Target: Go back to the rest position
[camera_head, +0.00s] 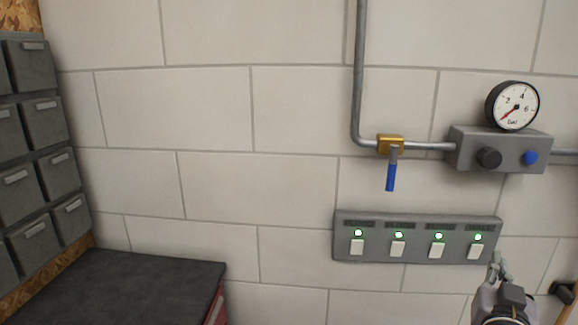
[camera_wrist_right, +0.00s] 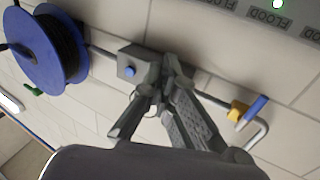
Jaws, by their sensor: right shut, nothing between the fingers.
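My right gripper (camera_head: 497,265) is at the lower right of the head view, just below the right end of a grey switch panel (camera_head: 345,249). Its fingers point up. In the right wrist view the gripper (camera_wrist_right: 163,62) is shut and empty, its fingertips overlapping the grey valve box in the picture. The panel has several white switches, each with a lit green lamp above it. I cannot tell from the head view whether the fingertips touch the panel. My left gripper is not in view.
A grey valve box (camera_head: 500,150) with a pressure gauge (camera_head: 513,105) is on the wall, beside a pipe with a blue-handled valve (camera_head: 391,175). A dark worktop (camera_head: 130,285) and grey drawers (camera_head: 40,120) are at left. A blue reel (camera_wrist_right: 40,50) shows in the wrist view.

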